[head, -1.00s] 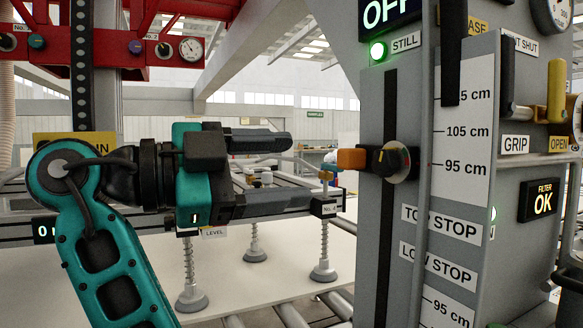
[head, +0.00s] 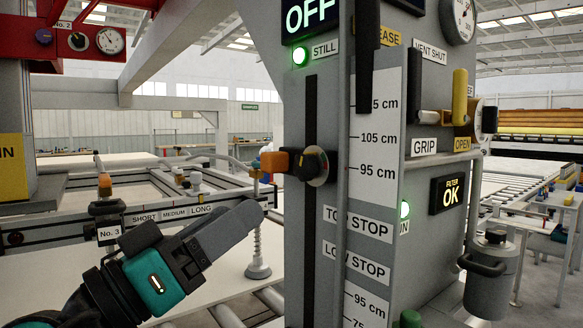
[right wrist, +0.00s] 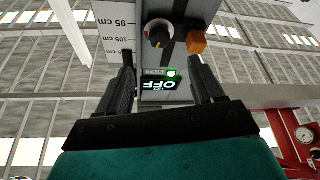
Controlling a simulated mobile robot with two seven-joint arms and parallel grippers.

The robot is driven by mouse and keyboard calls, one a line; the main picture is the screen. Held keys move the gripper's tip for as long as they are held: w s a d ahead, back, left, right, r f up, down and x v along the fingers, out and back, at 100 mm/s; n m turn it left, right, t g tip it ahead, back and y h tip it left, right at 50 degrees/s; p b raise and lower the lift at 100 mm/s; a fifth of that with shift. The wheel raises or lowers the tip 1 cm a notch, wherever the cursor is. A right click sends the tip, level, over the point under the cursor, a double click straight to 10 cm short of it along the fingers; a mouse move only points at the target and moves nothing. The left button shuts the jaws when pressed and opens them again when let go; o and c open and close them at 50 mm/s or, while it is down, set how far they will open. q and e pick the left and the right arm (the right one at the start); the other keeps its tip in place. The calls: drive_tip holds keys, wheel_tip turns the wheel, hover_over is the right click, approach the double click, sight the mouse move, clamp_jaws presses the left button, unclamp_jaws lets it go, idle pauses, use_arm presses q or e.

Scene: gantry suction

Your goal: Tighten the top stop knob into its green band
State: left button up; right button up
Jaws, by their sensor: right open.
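The top stop knob (head: 312,165) is a black knob with an orange pointer on a round dial, on the grey column above the TOP STOP label (head: 357,223). An orange block (head: 274,161) sticks out left of it. The dial's green band is too small to make out. My right gripper (head: 248,214) is lower left of the knob, apart from it, angled up to the right. In the right wrist view its fingers (right wrist: 162,58) are spread and empty, with the knob (right wrist: 157,33) beyond the tips. My left gripper is not in view.
The grey column (head: 330,90) carries a scale, a lit OFF display (head: 311,14) and a yellow handle (head: 460,95). A grey canister (head: 487,275) stands at the right. A black-railed frame with a suction cup (head: 258,270) lies behind my gripper.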

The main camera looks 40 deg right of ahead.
sight(300, 172)
drive_tip(key=p+x, duration=0.6)
drive_tip(key=x, duration=0.4)
drive_tip(key=shift+r+p, duration=0.2)
drive_tip(key=shift+p, duration=0.15)
drive_tip(key=shift+d, duration=0.55)
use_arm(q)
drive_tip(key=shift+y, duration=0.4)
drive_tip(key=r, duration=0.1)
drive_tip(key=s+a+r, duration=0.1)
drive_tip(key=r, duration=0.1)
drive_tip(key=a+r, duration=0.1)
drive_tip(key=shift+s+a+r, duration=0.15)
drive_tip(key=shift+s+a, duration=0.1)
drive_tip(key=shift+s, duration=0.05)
use_arm(e)
drive_tip(key=shift+c, duration=0.3)
